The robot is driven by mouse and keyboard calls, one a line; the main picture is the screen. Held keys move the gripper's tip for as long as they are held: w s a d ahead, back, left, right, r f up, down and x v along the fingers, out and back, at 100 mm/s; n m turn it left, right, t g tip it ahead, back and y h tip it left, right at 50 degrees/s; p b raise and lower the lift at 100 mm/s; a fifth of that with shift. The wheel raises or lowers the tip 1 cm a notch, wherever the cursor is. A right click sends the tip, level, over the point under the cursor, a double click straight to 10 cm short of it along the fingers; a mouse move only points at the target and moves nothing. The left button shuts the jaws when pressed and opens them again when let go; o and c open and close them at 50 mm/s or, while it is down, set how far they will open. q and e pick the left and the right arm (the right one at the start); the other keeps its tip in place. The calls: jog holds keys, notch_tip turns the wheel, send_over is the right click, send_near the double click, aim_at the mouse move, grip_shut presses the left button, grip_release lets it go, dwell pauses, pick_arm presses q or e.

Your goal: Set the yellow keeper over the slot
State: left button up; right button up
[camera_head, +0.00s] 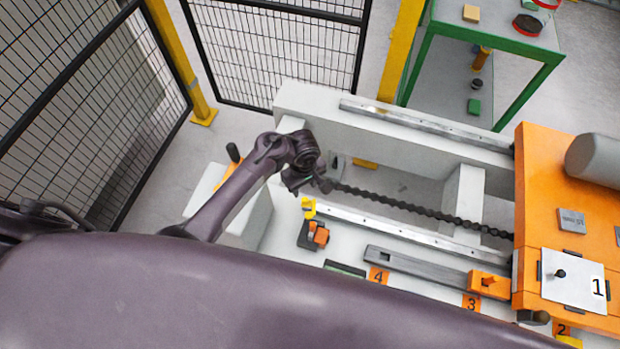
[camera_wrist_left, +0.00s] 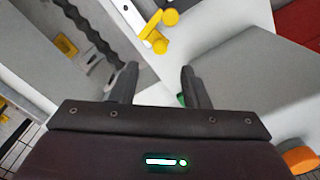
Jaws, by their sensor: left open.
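A small yellow piece, which looks like the keeper (camera_head: 308,207), is at the near rail's left end, just below my left gripper (camera_head: 318,184). In the left wrist view the yellow keeper (camera_wrist_left: 152,32) has rounded knobs and lies beyond the fingertips, apart from them. My left gripper (camera_wrist_left: 160,88) is open, with nothing between its fingers. I cannot make out the slot clearly; the gripper and arm cover part of that area. My right gripper is not in view.
A dark chain-like screw (camera_head: 420,207) runs to the orange carriage (camera_head: 545,200) at right. A black and orange block (camera_head: 313,236) sits near the keeper. A green-framed table (camera_head: 490,35) and mesh fence (camera_head: 280,50) stand behind.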

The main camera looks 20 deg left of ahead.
aim_at(305, 199)
pick_arm(q)
jog(key=shift+w+f, duration=0.15)
jog(key=shift+w, duration=0.05)
jog(key=f, duration=0.1)
jog(key=f+b, duration=0.1)
jog(key=f, duration=0.2)
jog(key=shift+s+f, duration=0.2)
jog(key=shift+s, duration=0.1)
notch_tip(305, 199, down, 2)
jog(key=shift+w+f+b, duration=0.1)
jog(key=shift+b, duration=0.35)
jog(key=shift+f, duration=0.3)
grip_shut()
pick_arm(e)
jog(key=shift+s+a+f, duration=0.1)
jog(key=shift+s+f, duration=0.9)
